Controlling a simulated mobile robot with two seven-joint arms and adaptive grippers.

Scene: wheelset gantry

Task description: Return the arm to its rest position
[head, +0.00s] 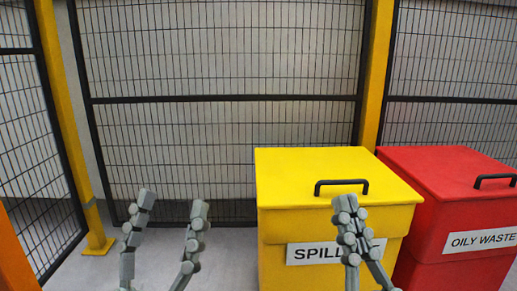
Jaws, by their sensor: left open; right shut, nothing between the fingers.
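My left gripper (171,206) is at the lower left of the head view. Its two grey fingers point up and stand well apart, with nothing between them. My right gripper (346,205) is at the lower middle right, in front of the yellow spill bin. Its fingers meet at the tips and hold nothing. It covers part of the bin's label. The rest of both arms is out of view below.
A yellow bin (278,218) marked "SPILL" with a black lid handle stands in front. A red bin (437,265) marked "OILY WASTE" stands to its right. A black mesh fence (225,60) with yellow posts (375,70) runs behind. Grey floor (228,262) shows left of the bins.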

